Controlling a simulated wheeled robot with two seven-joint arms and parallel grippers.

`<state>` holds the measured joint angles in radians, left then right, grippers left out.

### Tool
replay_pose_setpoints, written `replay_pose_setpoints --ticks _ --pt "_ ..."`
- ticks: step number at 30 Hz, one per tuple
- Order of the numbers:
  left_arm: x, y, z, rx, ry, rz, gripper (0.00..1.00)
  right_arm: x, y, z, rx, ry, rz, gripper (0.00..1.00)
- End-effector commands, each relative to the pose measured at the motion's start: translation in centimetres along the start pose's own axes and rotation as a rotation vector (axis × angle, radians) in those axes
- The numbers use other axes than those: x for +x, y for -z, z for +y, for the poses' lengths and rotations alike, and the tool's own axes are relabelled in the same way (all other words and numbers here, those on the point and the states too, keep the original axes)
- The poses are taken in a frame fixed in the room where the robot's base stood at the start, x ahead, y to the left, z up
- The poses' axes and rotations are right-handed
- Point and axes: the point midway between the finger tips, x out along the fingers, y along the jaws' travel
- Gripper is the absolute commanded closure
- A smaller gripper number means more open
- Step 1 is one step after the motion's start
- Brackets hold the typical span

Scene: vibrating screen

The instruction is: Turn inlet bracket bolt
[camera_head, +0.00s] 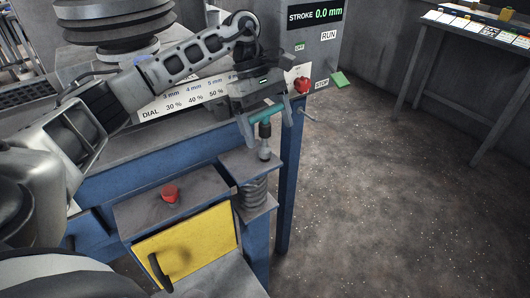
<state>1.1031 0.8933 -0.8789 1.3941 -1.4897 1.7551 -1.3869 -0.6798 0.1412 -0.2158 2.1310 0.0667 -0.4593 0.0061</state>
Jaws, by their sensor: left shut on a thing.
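My left gripper (267,122) reaches in from the left and is shut on a teal-handled tool (267,113), a short bar held crosswise between its fingers. A dark, upright socket-like part shows below the bar. It stands in line with a pale bolt or stud (264,152) on the grey inlet bracket (248,163). Whether the socket is fully seated on the bolt head is too small to tell. A coiled grey spring (253,193) sits under the bracket plate. My right gripper is not in view.
A control box (315,45) reading "STROKE 0.0 mm" stands behind, with a red knob (302,85) and a green tab (339,79). A red button (170,192) sits above a yellow panel (187,245). Blue frame legs (288,190) stand close by.

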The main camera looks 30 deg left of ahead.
Motion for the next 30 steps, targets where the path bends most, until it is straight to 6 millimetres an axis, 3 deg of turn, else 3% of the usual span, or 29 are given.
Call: replay_pose_setpoints --ticks 21,30 --pt "-3.5 -1.6 0.0 0.001 -0.001 0.000 0.38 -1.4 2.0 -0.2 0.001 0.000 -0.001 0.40" --pt "-3.8 -1.8 0.0 0.001 -0.001 0.000 0.38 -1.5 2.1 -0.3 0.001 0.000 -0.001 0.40"
